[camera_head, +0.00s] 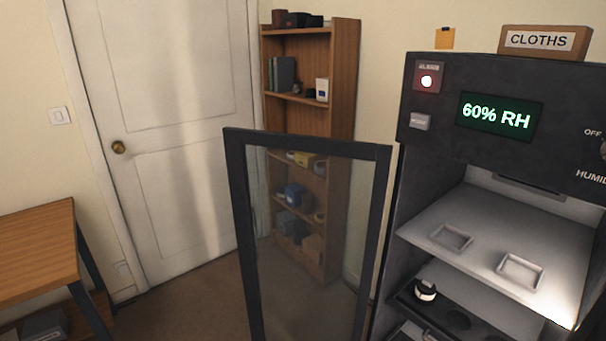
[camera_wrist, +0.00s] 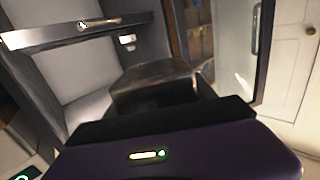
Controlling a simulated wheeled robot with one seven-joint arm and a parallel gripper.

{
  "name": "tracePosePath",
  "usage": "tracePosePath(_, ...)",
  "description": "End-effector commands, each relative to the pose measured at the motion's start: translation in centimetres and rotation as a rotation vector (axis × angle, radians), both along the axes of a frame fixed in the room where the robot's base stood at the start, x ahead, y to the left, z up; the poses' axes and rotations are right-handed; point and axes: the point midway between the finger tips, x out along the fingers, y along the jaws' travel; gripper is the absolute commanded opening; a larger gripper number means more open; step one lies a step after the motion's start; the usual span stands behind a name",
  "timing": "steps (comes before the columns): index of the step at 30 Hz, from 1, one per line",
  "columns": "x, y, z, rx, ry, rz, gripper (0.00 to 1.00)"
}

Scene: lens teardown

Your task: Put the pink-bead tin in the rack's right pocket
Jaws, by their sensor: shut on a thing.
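My gripper (camera_wrist: 160,105) shows in the wrist view as a dark purple body with a black front edge and a small lit strip. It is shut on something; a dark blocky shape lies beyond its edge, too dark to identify. No pink beads can be made out. In the head view my gripper does not show. The upper shelf (camera_head: 480,225) of the cabinet holds two shallow pale pockets, a left one (camera_head: 451,238) and a right one (camera_head: 520,271). Both look empty. I cannot tell for certain whether they are the rack's pockets.
The cabinet's glass door (camera_head: 310,240) stands open to the left. A lower dark tray (camera_head: 440,318) holds a small black-and-white round item (camera_head: 425,290). A CLOTHS box (camera_head: 545,41) sits on top. A bookshelf (camera_head: 347,120) and a wooden table (camera_head: 35,250) stand farther off.

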Motion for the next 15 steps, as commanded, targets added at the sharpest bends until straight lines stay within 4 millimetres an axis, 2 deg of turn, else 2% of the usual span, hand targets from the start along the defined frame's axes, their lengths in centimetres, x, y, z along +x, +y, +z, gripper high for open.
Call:
tracePosePath(1, -1.0, 1.1, -1.2, 0.002, 0.004, 0.026, 0.23)
tracePosePath(6, -3.4, 4.2, -3.4, 0.0, 0.0, 0.095, 0.23)
tracePosePath(10, -4.4, 5.5, -4.2, -0.002, -0.001, 0.121, 0.23)
tracePosePath(15, -4.7, 6.0, -4.3, -0.003, -0.004, 0.132, 0.23)
